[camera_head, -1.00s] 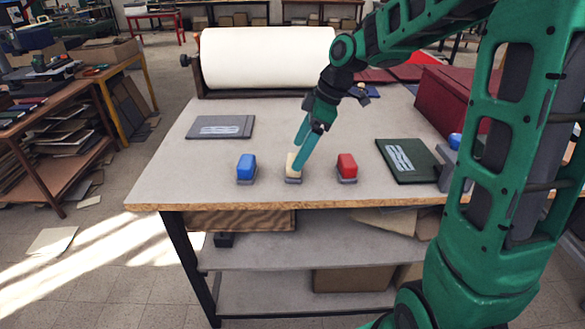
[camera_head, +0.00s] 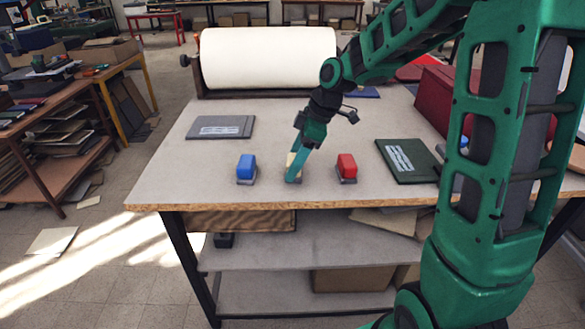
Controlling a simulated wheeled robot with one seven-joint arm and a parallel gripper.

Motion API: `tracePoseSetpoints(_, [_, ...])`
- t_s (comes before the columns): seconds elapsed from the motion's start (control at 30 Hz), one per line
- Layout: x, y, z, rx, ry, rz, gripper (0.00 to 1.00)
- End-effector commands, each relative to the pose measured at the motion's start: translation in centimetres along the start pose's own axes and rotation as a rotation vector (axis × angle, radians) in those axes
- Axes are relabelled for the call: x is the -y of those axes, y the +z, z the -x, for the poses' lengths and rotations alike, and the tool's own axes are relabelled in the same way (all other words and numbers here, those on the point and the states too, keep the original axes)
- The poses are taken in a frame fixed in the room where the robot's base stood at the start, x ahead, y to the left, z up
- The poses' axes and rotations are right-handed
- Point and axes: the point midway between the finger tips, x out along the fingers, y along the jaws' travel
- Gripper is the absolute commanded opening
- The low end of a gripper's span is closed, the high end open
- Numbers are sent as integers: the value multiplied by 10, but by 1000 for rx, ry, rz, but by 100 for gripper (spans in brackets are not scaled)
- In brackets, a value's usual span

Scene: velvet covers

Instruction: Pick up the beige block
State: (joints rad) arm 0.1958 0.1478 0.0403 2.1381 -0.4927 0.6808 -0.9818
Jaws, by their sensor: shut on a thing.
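The beige block (camera_head: 290,160) is at the front middle of the table (camera_head: 218,185), between the blue block and the red block. My gripper (camera_head: 292,175) points down at it and is shut on it. The gripper's teal fingers hide most of the block, and only a beige strip shows at their upper left. Whether the block touches the table or is just above it I cannot tell.
A blue block (camera_head: 247,167) stands to the left and a red block (camera_head: 347,167) to the right, each close by. A grey book cover (camera_head: 220,127) and a dark green one (camera_head: 406,160) lie flat. A large white roll (camera_head: 268,58) stands behind.

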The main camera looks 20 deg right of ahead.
Motion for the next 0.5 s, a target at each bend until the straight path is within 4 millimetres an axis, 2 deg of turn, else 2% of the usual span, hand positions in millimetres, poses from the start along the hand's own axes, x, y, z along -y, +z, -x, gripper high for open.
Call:
tracePoseSetpoints(0.27, [0,-2,3,-1,1,1,32])
tracePoseSetpoints(0.5, [-1,-10,25,-1,3,2,32])
